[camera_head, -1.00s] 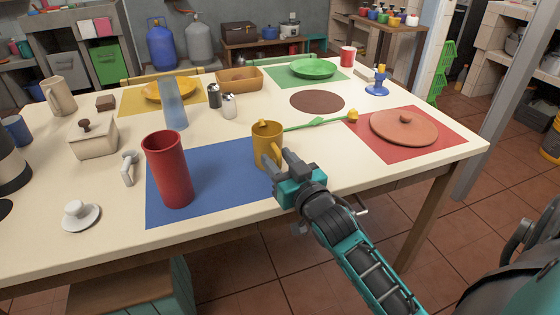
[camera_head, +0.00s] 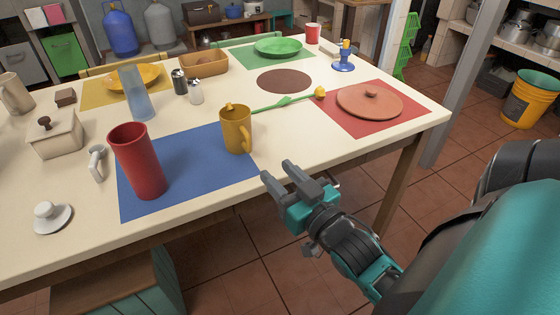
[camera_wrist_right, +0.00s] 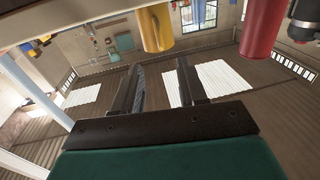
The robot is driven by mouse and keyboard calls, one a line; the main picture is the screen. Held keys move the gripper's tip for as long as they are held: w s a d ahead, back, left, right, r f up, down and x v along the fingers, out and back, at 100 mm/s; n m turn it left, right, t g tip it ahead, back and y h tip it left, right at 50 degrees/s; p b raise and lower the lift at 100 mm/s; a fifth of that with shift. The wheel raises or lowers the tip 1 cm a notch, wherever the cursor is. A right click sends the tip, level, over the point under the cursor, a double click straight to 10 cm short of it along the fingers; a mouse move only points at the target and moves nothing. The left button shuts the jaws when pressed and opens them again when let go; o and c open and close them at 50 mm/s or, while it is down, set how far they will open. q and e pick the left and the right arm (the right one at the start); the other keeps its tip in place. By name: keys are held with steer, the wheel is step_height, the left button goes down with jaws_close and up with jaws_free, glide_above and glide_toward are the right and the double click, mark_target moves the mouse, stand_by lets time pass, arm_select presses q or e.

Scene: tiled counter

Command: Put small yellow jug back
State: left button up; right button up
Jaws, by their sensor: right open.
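The small yellow jug (camera_head: 236,130) stands upright on the table, at the far right corner of the blue mat (camera_head: 200,180). Its handle faces right. My right gripper (camera_head: 277,170) is open and empty at the table's front edge, to the right of and nearer than the jug, not touching it. In the right wrist view the two fingers (camera_wrist_right: 160,82) are spread with nothing between them. The jug shows there beyond the fingers, at the top (camera_wrist_right: 155,28). My left gripper is not in view.
A tall red vase (camera_head: 137,160) stands on the blue mat, left of the jug. A green flower stem (camera_head: 285,103) lies just behind the jug. The table's front right is bare.

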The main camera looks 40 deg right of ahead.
steer(key=s+a+f+n+g+y, duration=0.2)
steer(key=a+f+g, duration=0.2)
steer(key=a+f, duration=0.35)
steer(key=s+a+f+n+g+y, duration=0.2)
steer(key=a+f+g+y, duration=0.15)
steer(key=a+f, duration=0.4)
arm_select(q)
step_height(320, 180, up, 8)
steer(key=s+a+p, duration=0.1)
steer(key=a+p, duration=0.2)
steer(key=p, duration=0.9)
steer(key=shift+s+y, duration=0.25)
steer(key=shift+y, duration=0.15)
arm_select(e)
steer(key=s+d+r+h, duration=0.1)
steer(key=d+r+h, duration=0.1)
steer(key=r, duration=0.5)
steer(key=shift+s+d, duration=0.25)
steer(key=shift+d, duration=0.65)
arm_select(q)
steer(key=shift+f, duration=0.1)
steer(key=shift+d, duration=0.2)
